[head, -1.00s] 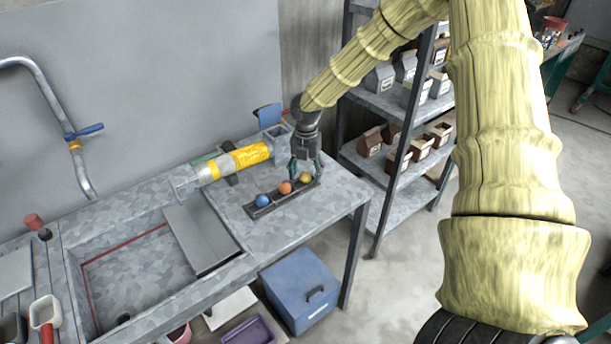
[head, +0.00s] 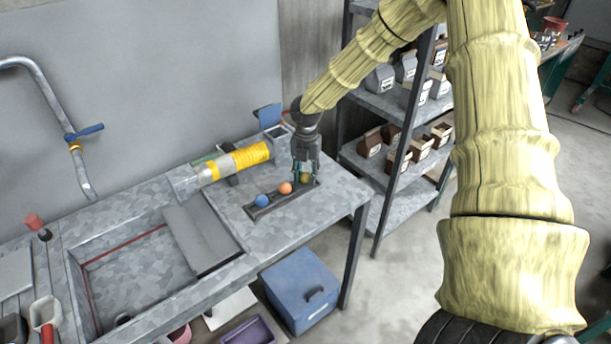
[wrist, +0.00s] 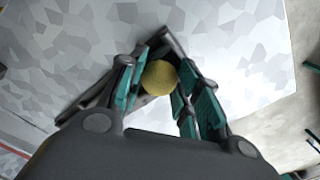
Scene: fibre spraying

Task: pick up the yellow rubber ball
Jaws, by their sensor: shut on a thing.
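The yellow rubber ball (wrist: 158,77) sits between the fingers of my gripper (wrist: 157,88) in the wrist view, with a finger on each side of it. In the head view my gripper (head: 305,174) is over the right end of a dark rack (head: 274,203) on the table, and the yellow ball (head: 306,178) shows partly between the fingers. The gripper is shut on the ball, which is at the rack's right end; I cannot tell whether it still touches the rack. An orange ball (head: 285,188) and a blue ball (head: 262,200) rest in the rack to the left.
A yellow-banded cylinder (head: 236,161) lies behind the rack. A sink basin (head: 130,270) and a grey board (head: 203,238) are to the left. A shelf unit (head: 400,110) with small boxes stands right of the table. The table's right front corner (head: 350,197) is clear.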

